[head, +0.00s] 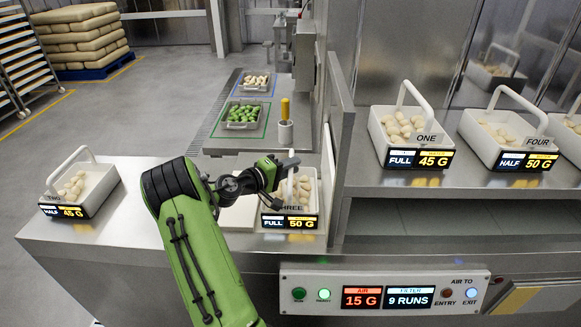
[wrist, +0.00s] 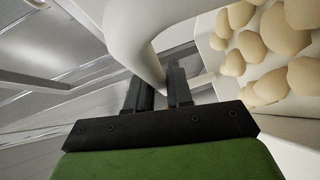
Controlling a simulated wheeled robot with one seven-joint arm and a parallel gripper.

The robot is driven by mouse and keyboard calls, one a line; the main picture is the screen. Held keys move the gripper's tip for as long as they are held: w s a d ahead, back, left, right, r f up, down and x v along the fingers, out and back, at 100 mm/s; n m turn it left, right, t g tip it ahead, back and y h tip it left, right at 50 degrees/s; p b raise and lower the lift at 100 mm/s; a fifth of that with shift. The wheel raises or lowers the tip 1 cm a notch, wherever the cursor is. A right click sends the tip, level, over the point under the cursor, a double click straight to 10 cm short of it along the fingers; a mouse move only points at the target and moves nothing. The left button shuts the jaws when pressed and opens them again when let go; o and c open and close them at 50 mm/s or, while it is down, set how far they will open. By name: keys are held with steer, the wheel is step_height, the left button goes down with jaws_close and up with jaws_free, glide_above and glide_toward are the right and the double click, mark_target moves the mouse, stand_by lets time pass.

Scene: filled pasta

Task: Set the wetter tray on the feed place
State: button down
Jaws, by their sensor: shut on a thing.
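My gripper (head: 285,165) is shut on the white handle of tray THREE (head: 315,190), at the middle of the steel counter; its label reads FULL, 50 G. The wrist view shows the handle (wrist: 140,35) at my fingers (wrist: 160,85), with pale pasta beside it. I cannot tell whether this tray is lifted. Tray TWO (head: 97,194), HALF, 45 G, stands at the counter's left. Tray ONE (head: 378,135), FULL, 45 G, and tray FOUR (head: 478,140), HALF, 50 G, stand on the right shelf. No place is clearly marked as feed.
A pale flat patch (head: 238,214) lies left of tray THREE. Behind, a green-outlined place holds a tray of green pasta (head: 242,115) and a blue-outlined one pale pasta (head: 256,80). A cup (head: 285,133) holds a yellow-handled tool. A steel panel (head: 340,130) stands close right. The front panel (head: 385,292) reads AIR 15 G, FILTER 9 RUNS.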

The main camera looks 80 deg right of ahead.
steer(key=c, duration=1)
jaws_free()
steer(key=shift+c, duration=0.2)
steer(key=shift+r+p, duration=0.2)
steer(key=shift+p, duration=0.15)
steer(key=v, duration=1.2)
